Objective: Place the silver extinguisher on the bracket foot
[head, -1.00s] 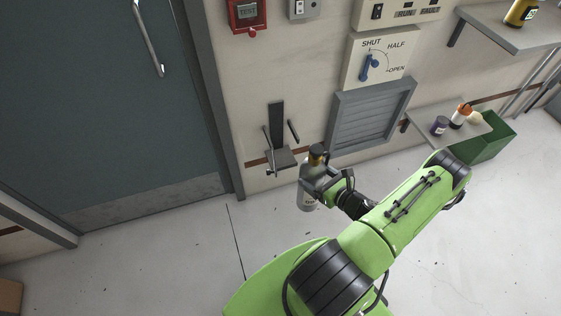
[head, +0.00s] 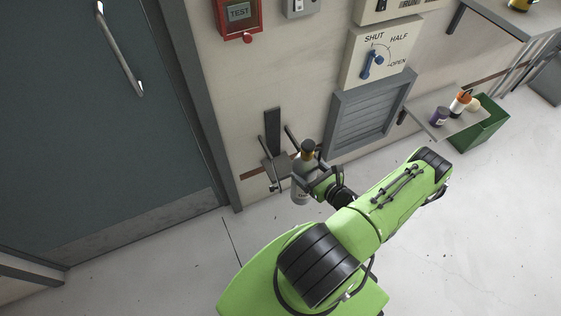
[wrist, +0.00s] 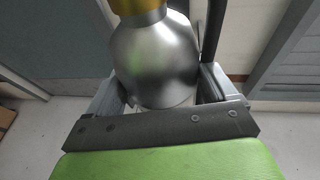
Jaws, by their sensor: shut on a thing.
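The silver extinguisher (head: 301,184) is upright in my gripper (head: 308,182), just in front of the wall bracket. It has a dark top and a yellowish collar. In the wrist view the silver extinguisher (wrist: 156,60) fills the space between the jaws of my gripper (wrist: 158,92), which are shut on it. The bracket (head: 272,133) is a dark upright plate on the wall with two side arms. Its grey foot (head: 268,172) sticks out low, left of the extinguisher, and is partly hidden. The extinguisher's base looks apart from the foot; its exact height over it I cannot tell.
A grey louvred vent (head: 368,115) is right of the bracket, below a panel with a blue lever (head: 371,64). A grey door (head: 105,120) is at left. A low shelf (head: 455,124) with small containers and a green bin (head: 487,127) are at right. The floor is clear.

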